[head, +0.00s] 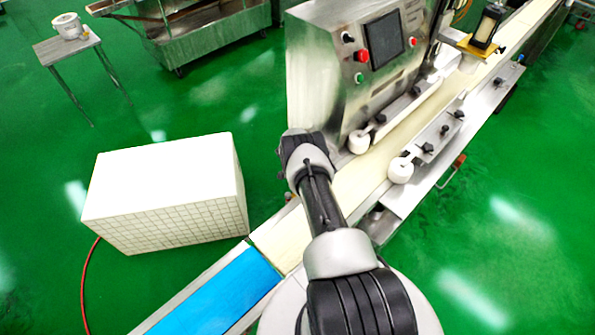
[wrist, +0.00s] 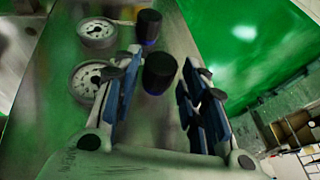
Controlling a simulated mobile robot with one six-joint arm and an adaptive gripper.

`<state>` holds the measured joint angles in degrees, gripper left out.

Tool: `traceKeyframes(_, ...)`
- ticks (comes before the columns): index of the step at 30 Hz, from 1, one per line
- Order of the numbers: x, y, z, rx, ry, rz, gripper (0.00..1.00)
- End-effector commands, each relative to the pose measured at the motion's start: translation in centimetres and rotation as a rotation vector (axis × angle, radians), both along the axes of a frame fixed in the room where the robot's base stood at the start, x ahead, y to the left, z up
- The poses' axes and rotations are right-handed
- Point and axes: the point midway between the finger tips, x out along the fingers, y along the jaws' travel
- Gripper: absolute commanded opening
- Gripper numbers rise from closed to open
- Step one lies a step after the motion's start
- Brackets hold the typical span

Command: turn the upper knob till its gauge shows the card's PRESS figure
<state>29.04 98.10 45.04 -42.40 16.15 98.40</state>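In the wrist view two round white gauges, one farther (wrist: 97,32) and one nearer (wrist: 90,78), sit on a grey metal panel. Beside them stand two black knobs with blue bases, one farther (wrist: 149,25) and one nearer (wrist: 160,72). I cannot tell which is the machine's upper knob. My gripper (wrist: 160,66) is open. The nearer knob shows between its fingers, with gaps on both sides; the farther knob is beyond the fingertips. The left finger partly covers the nearer gauge. Gauge readings are too blurred to read. I cannot make out the card.
In the head view the machine's steel cabinet (head: 325,75) stands beside my arm, with a screen (head: 384,40) and buttons. A cream conveyor (head: 360,185) runs past it, with a blue belt (head: 215,300) nearer. A white tiled block (head: 165,190) stands left. Green floor is open around it.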

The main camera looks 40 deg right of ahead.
Motion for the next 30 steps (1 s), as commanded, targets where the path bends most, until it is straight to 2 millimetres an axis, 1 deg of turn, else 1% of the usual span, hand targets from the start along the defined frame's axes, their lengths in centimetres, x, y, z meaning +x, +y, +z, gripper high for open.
traceKeyframes(1,0.10,-0.18,-0.77,-0.001,0.000,-0.001,0.39)
traceKeyframes(4,0.25,-0.37,-1.18,0.000,0.000,0.000,0.39)
traceKeyframes(16,0.39,-0.49,-1.29,0.002,0.001,0.001,0.39)
traceKeyframes(30,0.38,-0.48,-1.31,0.002,0.001,0.001,0.08)
